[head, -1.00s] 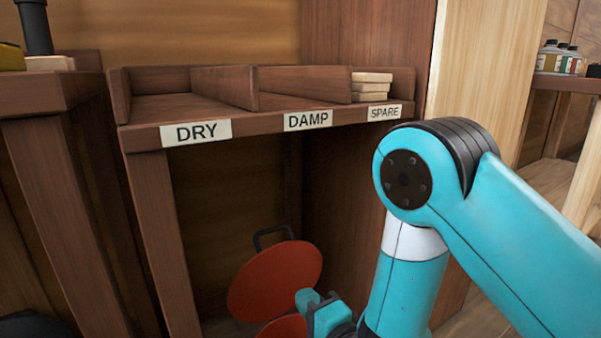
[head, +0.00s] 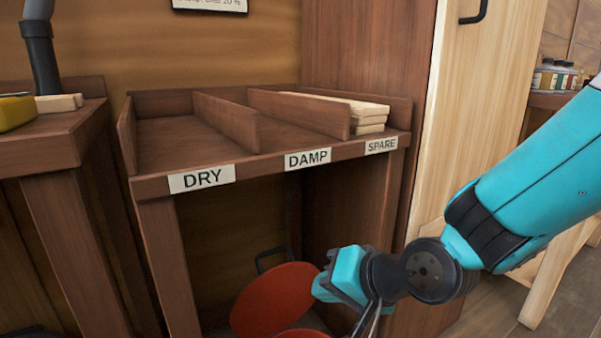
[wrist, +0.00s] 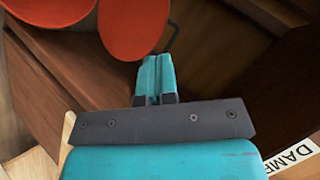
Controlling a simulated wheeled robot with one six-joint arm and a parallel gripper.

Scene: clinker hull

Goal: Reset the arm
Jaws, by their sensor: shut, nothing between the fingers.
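My arm reaches in from the right in the head view, with its wrist joint low in front of the shelf unit. In the wrist view my gripper (wrist: 157,66) is shut. Its two teal fingers lie together with nothing held between them. In the head view the fingertips are hard to make out.
The shelf unit (head: 160,188) has bays labelled DRY, DAMP and SPARE. Light wood strips (head: 368,120) lie in the SPARE bay; DRY and DAMP look empty. Red discs (head: 275,300) stand below. A bench (head: 45,150) is at left, a pale wooden panel (head: 480,120) at right.

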